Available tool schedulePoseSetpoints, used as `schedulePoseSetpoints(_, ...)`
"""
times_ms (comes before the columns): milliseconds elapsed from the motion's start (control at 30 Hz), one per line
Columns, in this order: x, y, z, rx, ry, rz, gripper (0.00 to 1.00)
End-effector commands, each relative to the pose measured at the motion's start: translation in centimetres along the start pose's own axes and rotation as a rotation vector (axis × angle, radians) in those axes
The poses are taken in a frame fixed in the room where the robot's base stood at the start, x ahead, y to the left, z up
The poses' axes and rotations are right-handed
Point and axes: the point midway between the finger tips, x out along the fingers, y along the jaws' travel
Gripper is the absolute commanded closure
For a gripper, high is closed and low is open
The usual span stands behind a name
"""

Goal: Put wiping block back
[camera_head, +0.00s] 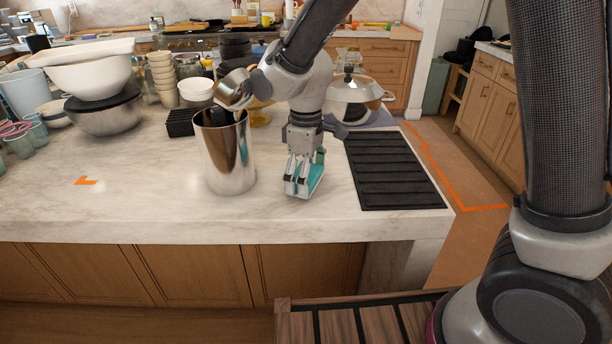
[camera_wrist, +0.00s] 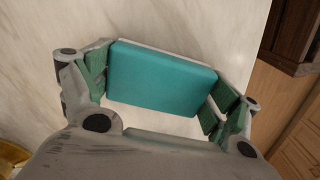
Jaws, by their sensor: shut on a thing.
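The wiping block (camera_wrist: 162,78) is a teal block with a pale layer along its far edge. My gripper (camera_wrist: 160,85) is shut on it, with green finger pads at its left and right ends. In the head view the teal block (camera_head: 314,183) is at the front part of the marble island, below my gripper (camera_head: 303,172). I cannot tell whether it touches the counter or is just above it. It is partly hidden by the fingers there.
A tall steel cylinder (camera_head: 227,160) stands close to the left of my gripper. A black ribbed mat (camera_head: 392,172) lies to the right. An orange corner mark (camera_head: 86,181) is on clear marble (camera_head: 130,205) at the left. Bowls (camera_head: 88,78) and cups crowd the back left.

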Motion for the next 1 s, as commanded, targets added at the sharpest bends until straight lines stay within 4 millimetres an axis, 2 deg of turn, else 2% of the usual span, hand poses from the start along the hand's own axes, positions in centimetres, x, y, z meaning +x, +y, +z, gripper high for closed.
schedulePoseSetpoints(200, 0.2, 0.0, 0.0, 0.0, -0.001, 0.0, 0.34)
schedulePoseSetpoints(233, 0.3, 0.0, 0.0, 0.0, -0.001, 0.0, 0.09)
schedulePoseSetpoints(300, 0.2, 0.0, 0.0, 0.0, -0.001, 0.0, 0.0)
schedulePoseSetpoints(733, -0.3, 0.0, -0.1, 0.0, 0.002, 0.001, 0.0)
schedulePoseSetpoints(867, -2.2, 0.1, -0.1, 0.0, 0.005, 0.002, 0.0)
schedulePoseSetpoints(1000, -5.5, 0.1, -0.1, 0.0, 0.006, 0.002, 0.0)
